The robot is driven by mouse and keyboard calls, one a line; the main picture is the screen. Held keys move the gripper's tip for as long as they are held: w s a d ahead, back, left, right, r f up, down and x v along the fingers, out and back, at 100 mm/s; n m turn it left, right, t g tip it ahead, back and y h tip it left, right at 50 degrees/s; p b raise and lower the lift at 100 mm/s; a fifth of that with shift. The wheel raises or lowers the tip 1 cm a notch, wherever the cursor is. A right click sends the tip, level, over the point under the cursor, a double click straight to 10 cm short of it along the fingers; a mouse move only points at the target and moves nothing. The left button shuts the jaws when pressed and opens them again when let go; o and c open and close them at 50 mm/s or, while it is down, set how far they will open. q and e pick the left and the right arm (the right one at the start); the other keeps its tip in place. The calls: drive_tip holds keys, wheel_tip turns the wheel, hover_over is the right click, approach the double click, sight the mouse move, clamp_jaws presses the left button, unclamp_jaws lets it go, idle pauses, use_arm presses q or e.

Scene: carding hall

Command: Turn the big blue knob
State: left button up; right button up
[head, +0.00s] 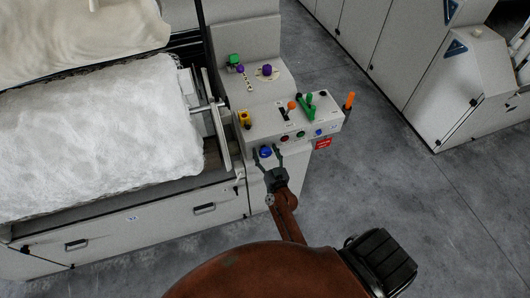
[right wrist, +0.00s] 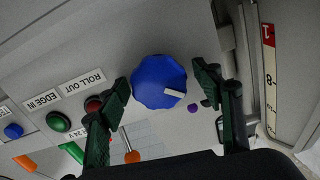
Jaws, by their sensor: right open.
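The big blue knob (head: 265,152) is on the front of the grey control panel (head: 262,112) in the head view. In the right wrist view the knob (right wrist: 158,82) is large, with a white pointer mark toward its lower right side. My right gripper (head: 268,157) is in front of the knob. In the right wrist view my right gripper (right wrist: 162,84) is open, with one finger to the left of the knob and one to the right. A gap shows between the knob and each finger. My left gripper is not in view.
Near the knob are a red button (right wrist: 94,104), a green button (right wrist: 59,122) and a small blue button (right wrist: 13,131). An orange-tipped lever (right wrist: 131,156) and a small purple knob (right wrist: 192,108) are close too. White fibre (head: 95,130) lies left of the panel. Grey floor (head: 400,200) is clear at right.

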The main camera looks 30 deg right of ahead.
drive_tip(key=shift+c, duration=0.4)
drive_tip(key=c, duration=1.1)
drive_tip(key=m+p, duration=0.1)
drive_tip(key=m, duration=0.3)
drive_tip(key=shift+d, duration=0.1)
drive_tip(key=shift+m, duration=1.8)
drive_tip(key=shift+p, duration=0.3)
